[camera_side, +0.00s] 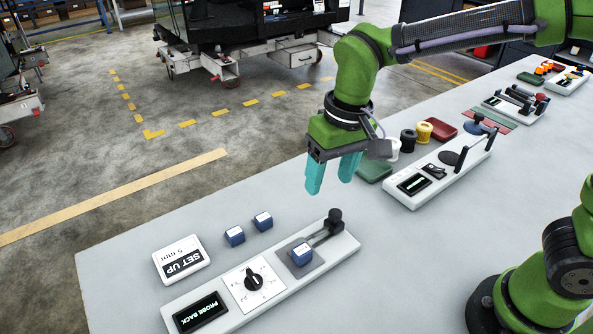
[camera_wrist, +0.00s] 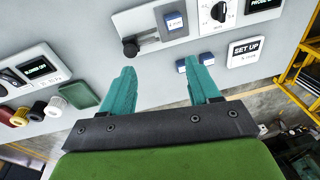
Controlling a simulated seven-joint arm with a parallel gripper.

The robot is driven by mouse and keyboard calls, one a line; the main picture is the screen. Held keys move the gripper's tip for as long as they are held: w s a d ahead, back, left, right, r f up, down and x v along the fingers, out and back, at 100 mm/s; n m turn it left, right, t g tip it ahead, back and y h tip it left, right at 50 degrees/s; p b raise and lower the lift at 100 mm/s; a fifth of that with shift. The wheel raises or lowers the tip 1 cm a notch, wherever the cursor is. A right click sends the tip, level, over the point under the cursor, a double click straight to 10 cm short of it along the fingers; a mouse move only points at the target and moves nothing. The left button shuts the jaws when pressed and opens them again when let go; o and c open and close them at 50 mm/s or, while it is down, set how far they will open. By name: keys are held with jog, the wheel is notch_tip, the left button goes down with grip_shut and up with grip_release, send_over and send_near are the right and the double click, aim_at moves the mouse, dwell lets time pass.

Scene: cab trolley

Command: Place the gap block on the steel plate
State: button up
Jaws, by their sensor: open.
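A blue block (camera_side: 302,254) with a pale label sits on the square grey steel plate (camera_side: 283,255) of a long white fixture. Two similar blue blocks, one (camera_side: 234,237) and another (camera_side: 263,221), stand close together on the table beside the fixture. In the wrist view, the block on the plate (camera_wrist: 174,21) is at the top and the loose pair (camera_wrist: 206,58) is right of centre. My gripper (camera_side: 331,184) has teal fingers spread apart with nothing between them. It hangs above the table, behind the fixture's black-knobbed end and clear of all the blocks.
The fixture carries a black knob (camera_side: 335,219) on an arm by the plate, a dial (camera_side: 254,281) and a display (camera_side: 200,312) reading "PROBE BACK". A sign (camera_side: 182,259) reads "SET UP 5 mm". Another fixture (camera_side: 440,172), a green tray (camera_side: 374,171) and small spools stand right of my gripper.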

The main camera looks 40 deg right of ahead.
jog(key=s+d+r+m+t, duration=0.1)
jog(key=s+d+r+t, duration=0.1)
jog(key=s+d, duration=0.3)
jog(key=s+d+r+m+t, duration=0.2)
jog(key=s+d+t, duration=0.2)
jog(key=d, duration=0.5)
jog(key=shift+s+r+y, duration=0.3)
jog(key=shift+s+y, duration=0.1)
jog(key=shift+s, duration=0.05)
jog(key=shift+d, duration=0.1)
